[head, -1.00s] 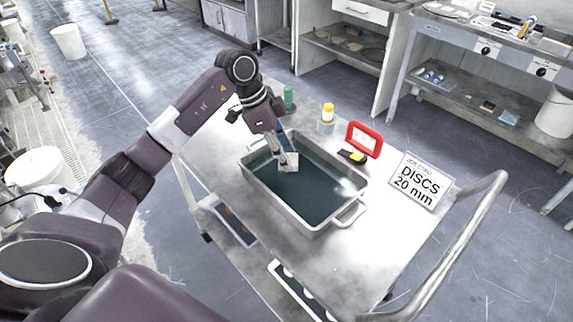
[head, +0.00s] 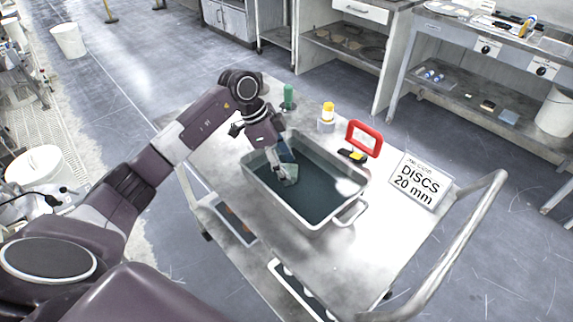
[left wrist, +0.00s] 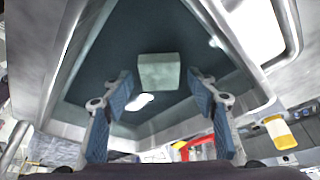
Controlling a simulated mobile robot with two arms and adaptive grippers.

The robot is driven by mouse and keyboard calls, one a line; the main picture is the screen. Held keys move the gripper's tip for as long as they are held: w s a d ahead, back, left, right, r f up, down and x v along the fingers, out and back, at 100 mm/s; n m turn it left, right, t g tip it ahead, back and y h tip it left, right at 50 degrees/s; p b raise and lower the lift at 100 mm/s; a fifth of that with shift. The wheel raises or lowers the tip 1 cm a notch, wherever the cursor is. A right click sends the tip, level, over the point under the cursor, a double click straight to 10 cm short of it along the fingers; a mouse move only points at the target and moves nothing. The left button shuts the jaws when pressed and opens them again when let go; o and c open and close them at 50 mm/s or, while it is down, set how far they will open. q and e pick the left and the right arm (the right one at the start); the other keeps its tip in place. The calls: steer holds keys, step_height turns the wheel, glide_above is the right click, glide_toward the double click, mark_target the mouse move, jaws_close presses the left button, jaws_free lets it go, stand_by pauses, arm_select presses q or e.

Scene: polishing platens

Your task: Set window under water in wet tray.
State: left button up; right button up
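The wet tray (head: 318,227) is a grey metal pan of dark water on the cart. The window is a small pale green square (left wrist: 158,72) inside the tray in the left wrist view. It looks dull and greenish, as if seen through the water; its exact depth is hard to tell. My left gripper (head: 283,169) reaches down into the tray. Its blue-padded fingers (left wrist: 160,76) stand apart either side of the window, with a thin gap each side. My right gripper is out of view.
On the cart, a green bottle (head: 289,97) and a yellow-capped bottle (head: 327,116) stand behind the tray. A red frame (head: 364,138) and a sign reading DISCS 20 mm (head: 419,181) stand to the right. The cart handle (head: 470,240) curves along the right edge.

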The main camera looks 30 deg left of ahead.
arm_select(q)
steer(key=shift+r, duration=0.1)
steer(key=shift+a+r, duration=0.1)
steer(key=shift+r, duration=0.25)
steer(key=v, duration=1.1)
steer(key=shift+r+b, duration=0.25)
steer(key=shift+b, duration=0.1)
